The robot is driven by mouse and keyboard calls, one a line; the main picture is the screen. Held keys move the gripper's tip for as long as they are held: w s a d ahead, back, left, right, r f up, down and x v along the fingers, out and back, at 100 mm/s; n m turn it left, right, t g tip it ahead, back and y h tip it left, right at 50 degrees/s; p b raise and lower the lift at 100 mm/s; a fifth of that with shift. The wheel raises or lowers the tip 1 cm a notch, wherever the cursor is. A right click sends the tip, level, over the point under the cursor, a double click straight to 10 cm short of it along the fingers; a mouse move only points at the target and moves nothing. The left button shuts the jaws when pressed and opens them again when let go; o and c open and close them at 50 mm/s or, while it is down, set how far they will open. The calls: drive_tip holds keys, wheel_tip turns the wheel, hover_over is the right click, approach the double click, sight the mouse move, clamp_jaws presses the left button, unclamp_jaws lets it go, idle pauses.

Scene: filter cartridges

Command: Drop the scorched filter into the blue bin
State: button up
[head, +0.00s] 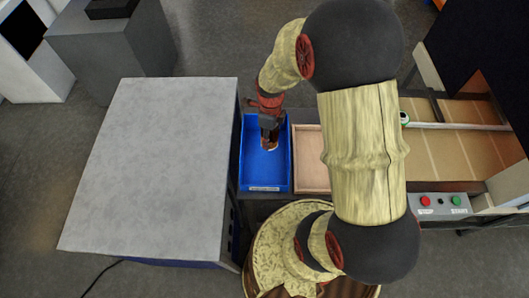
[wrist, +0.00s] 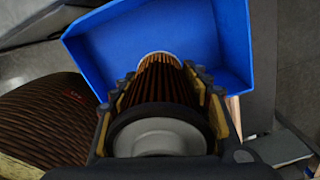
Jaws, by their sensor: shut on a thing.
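My gripper (head: 269,130) is over the blue bin (head: 252,171) in the head view, shut on a brown pleated filter (head: 270,146). In the wrist view the filter (wrist: 157,87) lies between the two jaws of my gripper (wrist: 163,95), with a dark and grey end cap nearest the camera. Its far end points toward the blue bin (wrist: 95,42). The bin's floor looks bare where it shows. The arm and gripper hide part of the bin. I cannot tell the exact height of the filter above the bin floor.
A wooden tray (head: 309,171) stands right beside the bin. A grey-topped table or cabinet (head: 150,165) is to the left. A control box (head: 440,204) with red and green buttons is at the right, near a brown panelled surface (head: 455,148).

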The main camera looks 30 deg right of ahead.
drive_tip(key=shift+f+b, duration=1.75)
drive_tip(key=shift+f, duration=0.85)
drive_tip(key=o, duration=1.3)
wheel_tip(320, 180, up, 12)
